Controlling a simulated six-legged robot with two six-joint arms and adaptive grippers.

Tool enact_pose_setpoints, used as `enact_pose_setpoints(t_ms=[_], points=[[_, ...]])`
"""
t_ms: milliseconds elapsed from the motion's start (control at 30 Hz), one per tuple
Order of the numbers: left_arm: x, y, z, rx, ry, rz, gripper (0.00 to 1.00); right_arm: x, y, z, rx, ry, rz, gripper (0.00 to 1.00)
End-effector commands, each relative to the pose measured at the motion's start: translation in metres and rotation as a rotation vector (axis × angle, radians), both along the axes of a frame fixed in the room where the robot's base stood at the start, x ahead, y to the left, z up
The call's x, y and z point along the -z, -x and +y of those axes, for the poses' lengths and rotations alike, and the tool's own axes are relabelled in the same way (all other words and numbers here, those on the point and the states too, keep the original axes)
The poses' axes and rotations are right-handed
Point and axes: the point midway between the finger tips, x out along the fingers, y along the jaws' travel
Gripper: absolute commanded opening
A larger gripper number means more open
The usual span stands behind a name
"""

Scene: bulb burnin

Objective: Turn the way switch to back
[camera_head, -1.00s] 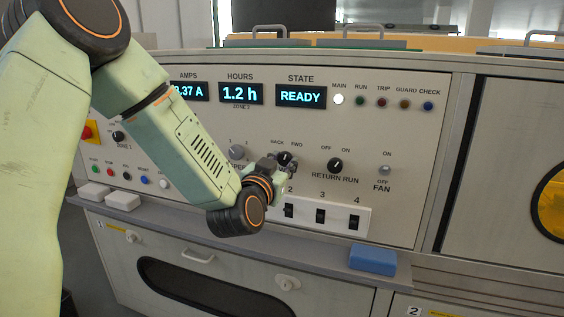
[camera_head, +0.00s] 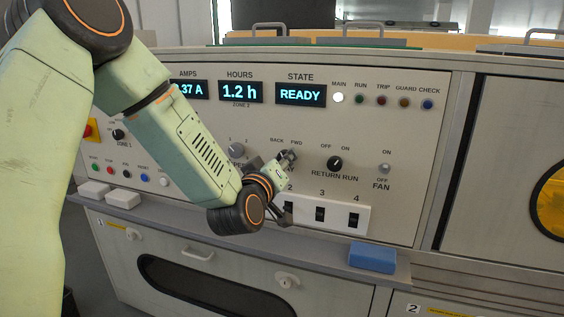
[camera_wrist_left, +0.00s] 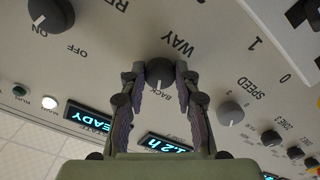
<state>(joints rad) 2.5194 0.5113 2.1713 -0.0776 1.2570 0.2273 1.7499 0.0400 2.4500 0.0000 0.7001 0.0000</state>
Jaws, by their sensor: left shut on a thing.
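The way switch is a round black knob (camera_wrist_left: 160,73) with a white pointer mark. In the left wrist view it sits between the fingertips of my left gripper (camera_wrist_left: 156,78), which is shut on it. Its pointer mark faces the BACK label (camera_wrist_left: 157,96); the FWD label is hidden there. In the head view my left gripper (camera_head: 283,163) is at the panel just below the BACK and FWD labels and covers most of the knob. My right gripper is in neither view.
The return run knob (camera_head: 335,164) is just right of my gripper, and the speed knob (camera_head: 237,150) is to its left. Numbered rocker switches (camera_head: 320,214) lie below. A blue block (camera_head: 372,257) rests on the ledge. The state display (camera_head: 301,95) reads READY.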

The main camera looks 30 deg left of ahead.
Motion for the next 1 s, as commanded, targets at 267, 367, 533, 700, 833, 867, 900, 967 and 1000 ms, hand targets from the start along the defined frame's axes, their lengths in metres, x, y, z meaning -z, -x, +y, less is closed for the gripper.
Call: enact_pose_setpoints(t_ms=[267,367,533,700,833,867,900,967,1000], points=[[-0.0012,-0.0003,0.0006,-0.002,0.065,-0.020,0.00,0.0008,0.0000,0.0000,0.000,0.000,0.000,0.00],[-0.0012,-0.0003,0.0006,-0.002,0.073,-0.021,0.00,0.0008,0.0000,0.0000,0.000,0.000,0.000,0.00],[-0.0014,-0.0003,0.0006,-0.002,0.075,-0.022,0.00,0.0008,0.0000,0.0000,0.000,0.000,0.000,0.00],[-0.0014,-0.0003,0.0006,-0.002,0.075,-0.022,0.00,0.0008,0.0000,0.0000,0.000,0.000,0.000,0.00],[-0.0012,-0.0003,0.0005,-0.001,0.074,-0.021,0.40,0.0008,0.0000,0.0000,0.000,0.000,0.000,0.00],[-0.0011,-0.0002,0.0004,-0.001,0.074,-0.021,0.43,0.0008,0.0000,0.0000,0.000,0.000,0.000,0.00],[-0.0009,-0.0002,0.0005,-0.002,0.074,-0.020,0.46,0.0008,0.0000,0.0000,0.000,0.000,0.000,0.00],[-0.0008,-0.0001,0.0003,-0.001,0.074,-0.019,0.51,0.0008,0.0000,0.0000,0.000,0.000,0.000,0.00],[-0.0006,-0.0001,0.0004,-0.001,0.074,-0.019,0.54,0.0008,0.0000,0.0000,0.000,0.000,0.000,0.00]])
